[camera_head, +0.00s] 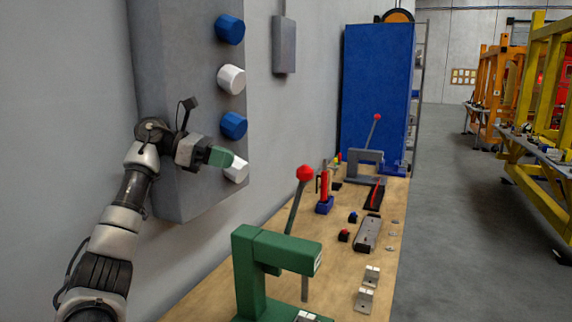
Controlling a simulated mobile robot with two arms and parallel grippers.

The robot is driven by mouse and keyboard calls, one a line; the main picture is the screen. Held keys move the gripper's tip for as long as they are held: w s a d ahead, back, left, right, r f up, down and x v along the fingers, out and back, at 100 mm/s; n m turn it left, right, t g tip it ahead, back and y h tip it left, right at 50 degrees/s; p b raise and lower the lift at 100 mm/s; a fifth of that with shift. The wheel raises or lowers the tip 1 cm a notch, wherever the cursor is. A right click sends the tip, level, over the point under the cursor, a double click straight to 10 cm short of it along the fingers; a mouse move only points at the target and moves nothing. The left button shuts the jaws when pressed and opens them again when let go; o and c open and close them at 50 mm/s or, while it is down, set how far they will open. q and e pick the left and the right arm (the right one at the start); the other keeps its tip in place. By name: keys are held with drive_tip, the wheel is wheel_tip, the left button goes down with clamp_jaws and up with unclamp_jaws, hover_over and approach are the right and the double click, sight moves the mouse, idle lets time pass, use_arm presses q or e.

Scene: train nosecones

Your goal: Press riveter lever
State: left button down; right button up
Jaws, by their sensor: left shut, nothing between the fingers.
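A green riveter (276,259) stands on the wooden bench at the front. Its dark lever rises up and ends in a red ball knob (305,173). A second, grey press (362,165) with a red-knobbed lever (376,118) stands farther back on the bench. My left gripper (228,160) has green fingertips and is shut with nothing in it. It is at the lowest white knob (237,170) of the grey wall panel, overlapping it in the picture; I cannot tell if they touch. It is up and left of the green riveter, apart from its lever. My right gripper is not in view.
The grey panel (177,100) carries blue and white knobs. The bench (398,205) holds a red and blue tool (324,190), a grey block (367,234) and small parts. A blue cabinet (378,85) stands behind. The floor (450,220) on the right is clear, beside yellow frames (545,100).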

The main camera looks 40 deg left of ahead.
use_arm(q)
drive_tip(key=r+p+x, duration=0.1)
drive_tip(key=p+x, duration=0.5)
drive_tip(key=x, duration=0.8)
drive_tip(key=shift+d, duration=0.2)
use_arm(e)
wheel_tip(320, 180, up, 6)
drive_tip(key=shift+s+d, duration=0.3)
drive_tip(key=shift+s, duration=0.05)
use_arm(q)
drive_tip(key=shift+r, duration=0.1)
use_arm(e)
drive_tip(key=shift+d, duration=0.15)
use_arm(q)
drive_tip(key=shift+d, duration=0.1)
